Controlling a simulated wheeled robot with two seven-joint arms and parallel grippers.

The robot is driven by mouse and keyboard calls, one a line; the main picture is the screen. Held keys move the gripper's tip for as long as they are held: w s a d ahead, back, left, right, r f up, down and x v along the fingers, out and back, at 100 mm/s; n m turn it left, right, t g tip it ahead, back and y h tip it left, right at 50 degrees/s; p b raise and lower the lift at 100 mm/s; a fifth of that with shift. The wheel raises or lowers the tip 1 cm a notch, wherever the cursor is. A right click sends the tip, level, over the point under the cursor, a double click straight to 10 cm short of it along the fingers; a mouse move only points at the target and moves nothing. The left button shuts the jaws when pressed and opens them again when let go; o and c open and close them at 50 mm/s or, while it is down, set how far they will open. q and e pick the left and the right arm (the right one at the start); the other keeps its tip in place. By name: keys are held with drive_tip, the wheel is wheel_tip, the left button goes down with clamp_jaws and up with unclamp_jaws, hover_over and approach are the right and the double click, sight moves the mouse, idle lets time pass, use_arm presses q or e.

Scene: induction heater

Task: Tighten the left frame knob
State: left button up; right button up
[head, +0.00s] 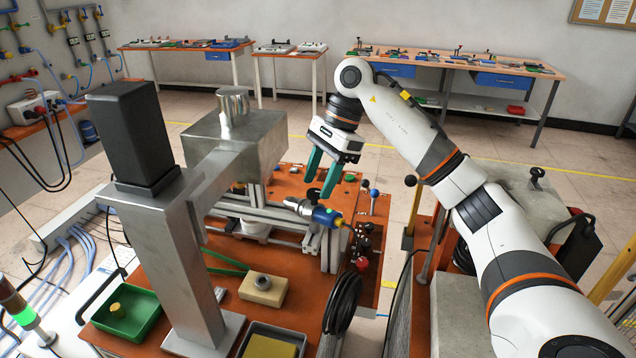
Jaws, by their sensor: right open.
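My right gripper (317,188) reaches in from the right, its two teal fingers pointing down and apart. A small dark knob (313,194) shows at the fingertips, above the aluminium frame (283,222). I cannot tell whether the fingers touch it or straddle it. Another black ball knob (411,181) stands on a post to the right, and a third dark knob (537,173) sits on the grey block further right. Which one is the left frame knob is not clear from this view. My left gripper is not in view.
A blue and yellow cylindrical tool (325,216) lies just below the fingers. A metal column with a black box (127,135) stands at left. A green tray (127,312) and a coiled black cable (342,302) are in front.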

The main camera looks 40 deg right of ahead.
drive_tip(key=shift+s+a+f, duration=0.15)
drive_tip(key=shift+a+f, duration=0.2)
drive_tip(key=shift+f, duration=0.2)
drive_tip(key=c, duration=1)
